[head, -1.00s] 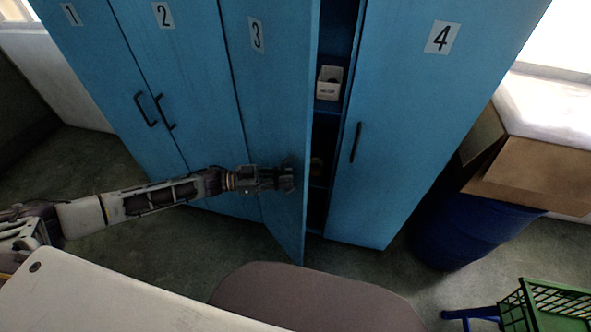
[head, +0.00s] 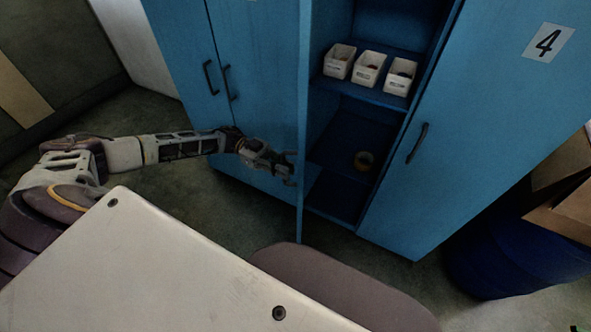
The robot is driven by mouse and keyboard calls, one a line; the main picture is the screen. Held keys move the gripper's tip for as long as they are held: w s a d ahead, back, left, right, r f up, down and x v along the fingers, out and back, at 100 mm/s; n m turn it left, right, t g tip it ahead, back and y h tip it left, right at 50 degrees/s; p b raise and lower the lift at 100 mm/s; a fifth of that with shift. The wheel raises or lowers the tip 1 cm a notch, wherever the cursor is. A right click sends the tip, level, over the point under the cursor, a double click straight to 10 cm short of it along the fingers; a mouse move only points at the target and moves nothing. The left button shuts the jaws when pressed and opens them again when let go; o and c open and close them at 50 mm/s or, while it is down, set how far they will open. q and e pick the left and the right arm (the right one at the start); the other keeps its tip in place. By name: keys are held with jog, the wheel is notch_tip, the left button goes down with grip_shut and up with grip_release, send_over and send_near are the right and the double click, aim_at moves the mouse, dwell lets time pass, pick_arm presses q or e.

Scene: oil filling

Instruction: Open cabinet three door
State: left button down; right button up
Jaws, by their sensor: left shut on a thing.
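The door of cabinet three (head: 302,205) stands wide open and shows almost edge-on as a narrow blue strip. My left gripper (head: 289,170) is at its outer face, shut on the door handle, which is mostly hidden by the fingers. The inside of cabinet three (head: 345,135) is in plain view. My right gripper is not in view.
Closed blue doors with dark handles (head: 228,82) stand to the left. The closed door of cabinet four (head: 465,130) is on the right. A blue barrel (head: 515,255) and a cardboard box (head: 565,205) stand at the far right. Bare floor lies at left.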

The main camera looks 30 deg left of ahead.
pick_arm(q)
jog(key=s+a+b, duration=0.1)
jog(key=a, duration=1)
jog(key=shift+s, duration=0.2)
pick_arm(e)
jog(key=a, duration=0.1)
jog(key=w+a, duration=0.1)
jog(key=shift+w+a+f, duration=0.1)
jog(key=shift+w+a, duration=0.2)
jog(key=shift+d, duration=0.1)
pick_arm(q)
jog(key=c, duration=1.6)
grip_release()
jog(key=shift+c, duration=0.2)
jog(key=shift+o, duration=0.8)
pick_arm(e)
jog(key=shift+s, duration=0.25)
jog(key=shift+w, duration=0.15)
pick_arm(q)
jog(key=w+a, duration=0.1)
jog(key=a, duration=1)
jog(key=shift+a, duration=0.4)
